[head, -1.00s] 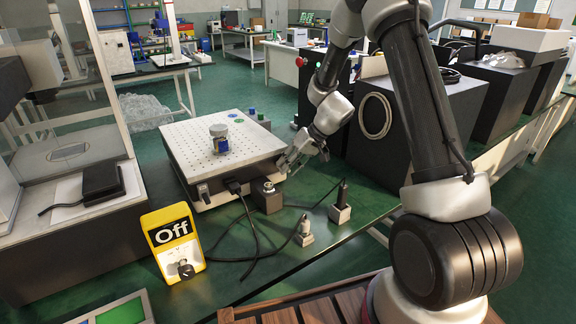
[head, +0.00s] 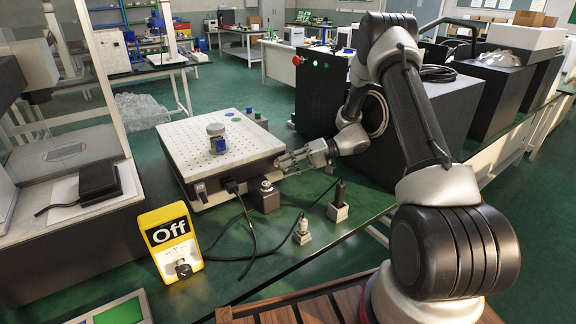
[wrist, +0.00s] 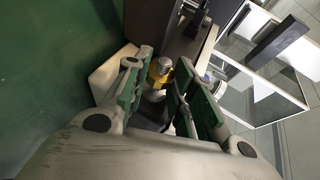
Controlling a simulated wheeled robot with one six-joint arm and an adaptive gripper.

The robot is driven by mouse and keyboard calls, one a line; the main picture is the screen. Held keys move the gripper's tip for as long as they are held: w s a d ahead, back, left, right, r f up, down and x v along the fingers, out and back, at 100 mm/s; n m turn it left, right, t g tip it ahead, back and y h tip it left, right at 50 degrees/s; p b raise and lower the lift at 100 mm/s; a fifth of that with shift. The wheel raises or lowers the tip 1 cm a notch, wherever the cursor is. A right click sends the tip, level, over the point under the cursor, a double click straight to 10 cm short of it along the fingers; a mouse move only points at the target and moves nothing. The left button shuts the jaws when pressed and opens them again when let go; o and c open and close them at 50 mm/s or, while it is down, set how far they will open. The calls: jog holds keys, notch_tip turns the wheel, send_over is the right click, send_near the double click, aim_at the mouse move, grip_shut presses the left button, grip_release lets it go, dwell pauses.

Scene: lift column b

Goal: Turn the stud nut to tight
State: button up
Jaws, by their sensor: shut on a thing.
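In the wrist view, a small yellow part with a rounded silver top, which looks like the stud nut (wrist: 158,72), sits between my finger pads. My gripper (head: 281,162) is shut on it. In the head view my gripper comes in from the right, nearly level, with its fingertips at the right side of the low box with the perforated top (head: 225,139). The nut is too small and covered to make out there. My green-padded fingers also show in the wrist view (wrist: 163,65). I cannot see any tightness mark.
A dark block with a silver top (head: 266,190) stands just in front of my fingertips. A yellow box reading "Off" (head: 171,240) stands front left. A jar (head: 216,135) stands on the perforated top.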

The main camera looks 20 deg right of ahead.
dwell(0.3)
jog(key=shift+f, duration=0.1)
jog(key=o, duration=1)
jog(key=shift+o, duration=0.2)
